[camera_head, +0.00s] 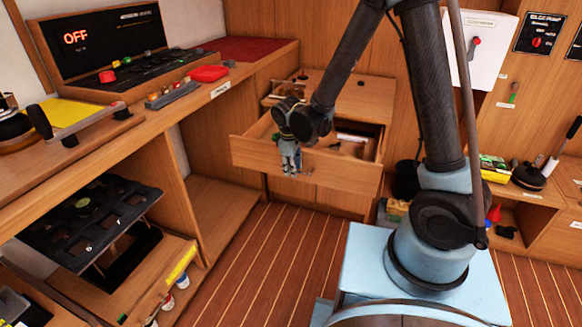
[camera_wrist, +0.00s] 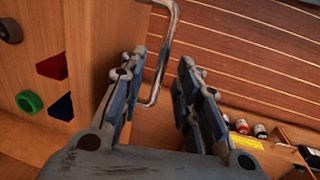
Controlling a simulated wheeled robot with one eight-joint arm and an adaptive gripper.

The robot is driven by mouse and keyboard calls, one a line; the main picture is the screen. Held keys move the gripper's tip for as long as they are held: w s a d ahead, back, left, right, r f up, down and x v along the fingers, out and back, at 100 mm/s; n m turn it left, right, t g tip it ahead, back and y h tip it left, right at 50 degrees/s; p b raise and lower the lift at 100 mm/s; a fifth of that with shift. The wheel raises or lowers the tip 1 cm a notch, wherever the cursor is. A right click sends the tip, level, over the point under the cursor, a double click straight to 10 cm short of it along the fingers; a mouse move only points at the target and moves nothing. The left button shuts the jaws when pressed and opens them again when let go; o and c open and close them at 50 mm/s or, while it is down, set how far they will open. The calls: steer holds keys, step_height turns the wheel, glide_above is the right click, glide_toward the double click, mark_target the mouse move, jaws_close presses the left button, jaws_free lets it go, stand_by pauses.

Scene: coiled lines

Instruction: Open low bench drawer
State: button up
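The low bench drawer (camera_head: 325,172) is wooden and stands pulled out from the bench in the head view, with its dark inside and a few items showing. My gripper (camera_head: 290,170) is in front of the drawer's front panel, pointing down. In the wrist view my gripper (camera_wrist: 158,95) has its two fingers apart. A bent metal bar handle (camera_wrist: 166,50) shows between them, nearer the left finger. Whether a finger touches the handle I cannot tell. The handle is mostly hidden by my gripper in the head view.
A wooden shelf unit with a black rack (camera_head: 90,217) stands at the left. Striped floor (camera_head: 260,250) lies clear in front of the drawer. In the wrist view, red, green and blue shapes (camera_wrist: 52,66) sit on wood at the left, and small jars (camera_wrist: 260,130) at the lower right.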

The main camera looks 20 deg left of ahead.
step_height(320, 180, up, 12)
steer(key=s, duration=0.2)
steer(key=shift+f, duration=0.15)
stand_by(0.5)
steer(key=w+d+r+m, duration=0.1)
steer(key=d+r+m, duration=0.25)
steer(key=d, duration=0.85)
steer(key=w+d+r+m, duration=0.2)
steer(key=d+r+m, duration=0.15)
steer(key=d, duration=0.95)
steer(key=s+d+f+m, duration=0.2)
steer(key=s+d+m, duration=0.3)
steer(key=d, duration=0.4)
steer(key=s+d+f+m, duration=0.3)
steer(key=s+d+m, duration=0.1)
steer(key=s+d, duration=0.4)
steer(key=shift+d+m, duration=0.4)
steer(key=shift+d, duration=0.25)
steer(key=shift+a, duration=0.1)
